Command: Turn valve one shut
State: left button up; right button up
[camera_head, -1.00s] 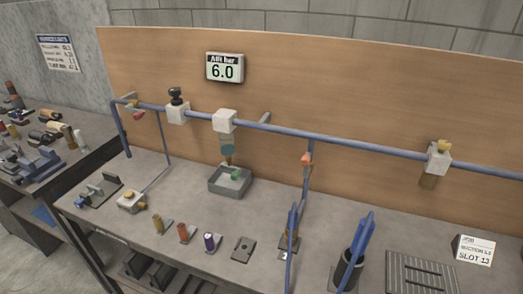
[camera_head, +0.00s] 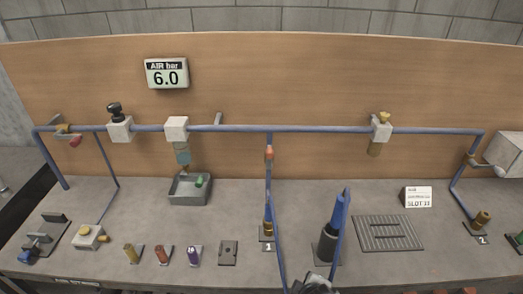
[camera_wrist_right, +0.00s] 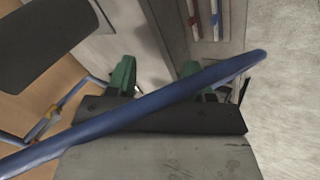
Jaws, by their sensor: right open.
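A blue pipe (camera_head: 320,129) runs along the wooden back panel and carries several fittings. An orange-red fitting (camera_head: 269,153) sits on the middle drop pipe. A yellow handle (camera_head: 63,128) and a red handle (camera_head: 76,141) are at the pipe's left end, and another valve-like fitting (camera_head: 470,160) is at its right end. I cannot tell which is valve one. My right gripper (camera_wrist_right: 157,72) shows green fingers set apart in the right wrist view. A blue hose (camera_wrist_right: 150,103) crosses in front of them. My left gripper is not in view.
A gauge (camera_head: 166,73) reads 6.0. A grey tray (camera_head: 172,197), a dark holder (camera_head: 327,245) with blue rods, a slotted plate (camera_head: 400,222) and a SLOT 13 card (camera_head: 418,197) are on the bench. Small fittings line the front. The bench between tray and card is partly clear.

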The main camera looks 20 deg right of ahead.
jog(key=w+r+n, duration=0.1)
jog(key=w+r+n+t, duration=0.1)
jog(key=w+r, duration=0.1)
jog(key=w+r+n+t+h, duration=0.1)
jog(key=w, duration=0.1)
jog(key=shift+w+d+r+n, duration=0.15)
jog(key=shift+d+r+n, duration=0.15)
jog(key=shift+d+n, duration=0.1)
jog(key=w+r+n+t+h, duration=0.1)
jog(key=w+r+n+t, duration=0.1)
jog(key=w+r+n, duration=0.25)
jog(key=n+t+p, duration=0.1)
jog(key=n+t, duration=0.6)
jog(key=n, duration=0.6)
send_near(270, 157)
jog(key=a+x, duration=0.1)
jog(key=x, duration=0.2)
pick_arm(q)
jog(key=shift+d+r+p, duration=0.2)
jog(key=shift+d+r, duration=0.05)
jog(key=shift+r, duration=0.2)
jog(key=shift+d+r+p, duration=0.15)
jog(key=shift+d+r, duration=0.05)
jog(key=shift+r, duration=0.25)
pick_arm(e)
jog(key=shift+h, duration=0.4)
jog(key=x, duration=1)
jog(key=shift+d+f, duration=0.15)
jog(key=shift+d, duration=0.15)
jog(key=shift+c, duration=0.2)
